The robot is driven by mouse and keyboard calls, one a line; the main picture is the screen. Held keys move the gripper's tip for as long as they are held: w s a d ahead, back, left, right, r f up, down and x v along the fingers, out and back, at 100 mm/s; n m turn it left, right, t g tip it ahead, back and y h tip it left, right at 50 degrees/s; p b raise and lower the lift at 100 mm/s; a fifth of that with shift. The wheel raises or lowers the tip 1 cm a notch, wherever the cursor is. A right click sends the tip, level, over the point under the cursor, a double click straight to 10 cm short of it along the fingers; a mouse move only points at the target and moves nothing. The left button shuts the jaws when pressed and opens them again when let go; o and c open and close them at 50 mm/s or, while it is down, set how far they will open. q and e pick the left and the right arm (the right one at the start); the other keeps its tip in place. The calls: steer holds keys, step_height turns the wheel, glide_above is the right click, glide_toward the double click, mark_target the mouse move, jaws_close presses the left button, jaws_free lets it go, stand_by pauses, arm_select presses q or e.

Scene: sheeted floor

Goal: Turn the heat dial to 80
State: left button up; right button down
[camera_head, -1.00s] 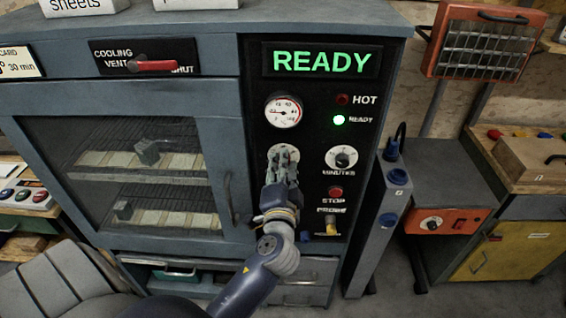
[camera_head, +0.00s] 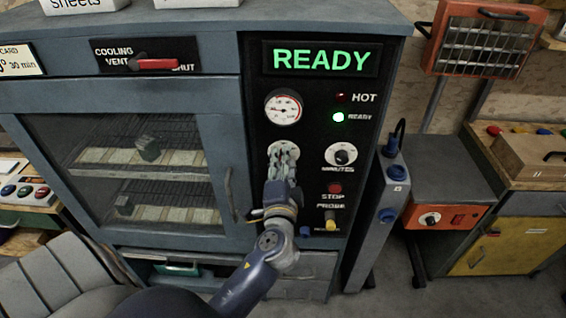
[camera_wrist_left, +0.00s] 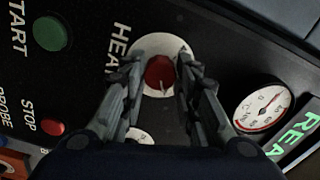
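The heat dial (camera_wrist_left: 160,74) is a red knob with a pale pointer line on a white round plate, beside lettering of which "HEA" shows. In the head view, its white plate (camera_head: 283,147) shows behind my left gripper (camera_head: 282,165), which hides the knob. In the wrist view, the fingers of my left gripper (camera_wrist_left: 161,70) stand either side of the knob, with the white plate showing in the gaps. The gripper looks open, around the knob and not closed on it. The scale marks are too small to read. My right gripper is out of view.
The black panel carries a round gauge (camera_head: 283,107), a lit "READY" sign (camera_head: 320,60), a minutes dial (camera_head: 341,155), a red stop button (camera_head: 335,188) and a green start button (camera_wrist_left: 50,33). The oven door handle (camera_head: 229,194) lies left of my arm. A grey-blue post (camera_head: 380,225) stands right.

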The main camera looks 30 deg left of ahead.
arm_select(q)
steer(key=shift+o, duration=1.2)
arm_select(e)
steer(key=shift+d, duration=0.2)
arm_select(q)
steer(key=v, duration=1.2)
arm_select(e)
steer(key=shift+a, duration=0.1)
